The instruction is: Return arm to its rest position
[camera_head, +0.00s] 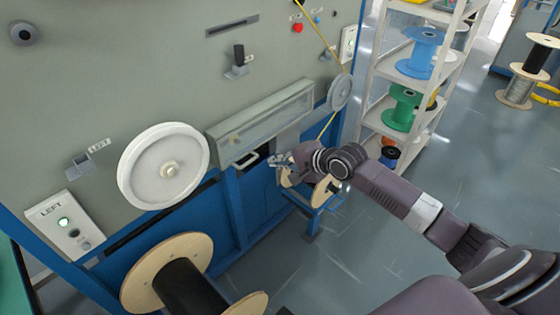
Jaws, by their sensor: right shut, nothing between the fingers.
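My right arm reaches in from the lower right. My right gripper (283,162) is small in the picture, shut and empty. It is at the front of the machine, below the clear-covered trough (265,122) and in front of a wooden spool (322,190) on a blue stand. The arm partly hides that spool, and I cannot tell whether the gripper touches anything. My left gripper is not in view.
The grey machine panel (120,75) carries a large white wheel (140,172) and a smaller wheel (340,92) with yellow cable. A large wooden spool (150,272) stands at lower left. A shelf (375,85) of spools stands behind. Grey floor (350,270) is open at right.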

